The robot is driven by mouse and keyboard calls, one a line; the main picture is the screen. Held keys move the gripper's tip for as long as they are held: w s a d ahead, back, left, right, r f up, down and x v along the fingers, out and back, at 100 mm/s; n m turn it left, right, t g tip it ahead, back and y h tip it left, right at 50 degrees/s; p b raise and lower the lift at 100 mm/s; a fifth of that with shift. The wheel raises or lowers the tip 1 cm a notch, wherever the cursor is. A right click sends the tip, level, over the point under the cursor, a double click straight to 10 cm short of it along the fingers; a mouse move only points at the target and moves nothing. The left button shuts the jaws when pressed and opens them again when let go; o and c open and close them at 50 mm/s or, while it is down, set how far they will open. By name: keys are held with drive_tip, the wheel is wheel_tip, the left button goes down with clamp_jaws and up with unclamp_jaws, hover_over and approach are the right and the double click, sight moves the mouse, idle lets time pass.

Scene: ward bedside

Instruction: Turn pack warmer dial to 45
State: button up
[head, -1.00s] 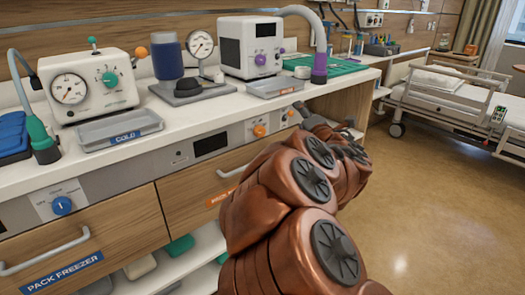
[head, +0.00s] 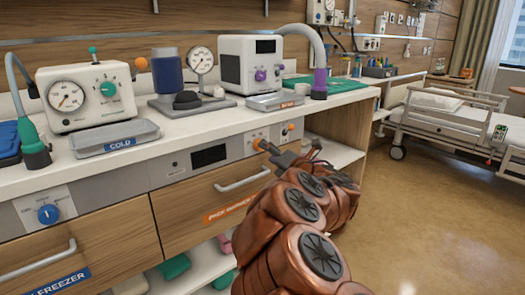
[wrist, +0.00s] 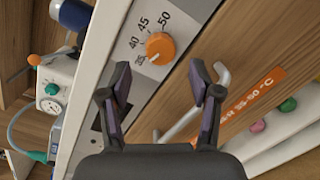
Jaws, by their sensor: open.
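The pack warmer dial is an orange round knob (wrist: 160,47) on the grey panel in the wrist view. Printed numbers 35, 40, 45 and 50 curve around it. A pale mark on the knob points toward the 35 side. My gripper (wrist: 161,80) is open and empty, its two dark fingers spread, with the knob beyond and between the tips. I cannot tell any contact. In the head view the dial (head: 260,145) is close to my gripper (head: 283,157), which hides part of the panel.
A drawer with an orange label (head: 228,212) and a bar handle (head: 243,181) lies below the panel. A second orange knob (head: 289,127) is further right. The counter above holds a gauge box (head: 88,95), a cold tray (head: 112,140) and a white device (head: 250,65). Open floor lies right.

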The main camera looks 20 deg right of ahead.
drive_tip(key=shift+b+x, duration=0.3)
drive_tip(key=shift+x, duration=1.75)
drive_tip(key=shift+c, duration=0.3)
drive_tip(key=c, duration=1.1)
